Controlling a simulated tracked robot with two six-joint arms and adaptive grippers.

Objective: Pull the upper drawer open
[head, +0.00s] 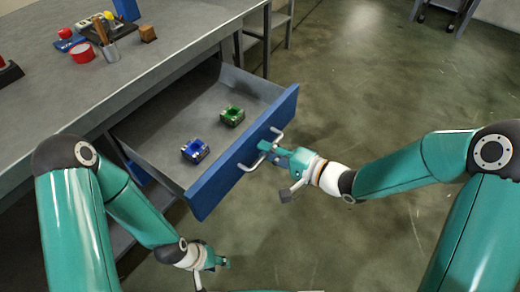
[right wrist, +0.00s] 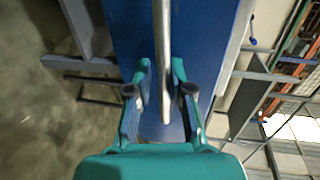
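The upper drawer (head: 215,185) stands pulled well out from under the bench, its grey inside showing. Its blue front also fills the middle of the right wrist view (right wrist: 205,60). A metal bar handle (head: 277,134) sits on the front, and runs between my right fingers in the right wrist view (right wrist: 162,50).
A blue part (head: 195,150) and a green part (head: 232,116) lie in the drawer. The grey bench top (head: 60,115) holds a red ring-shaped item (head: 82,53), a metal beaker (head: 110,52) and a brown block (head: 148,33). Open floor (head: 370,100) lies to the right of the drawer.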

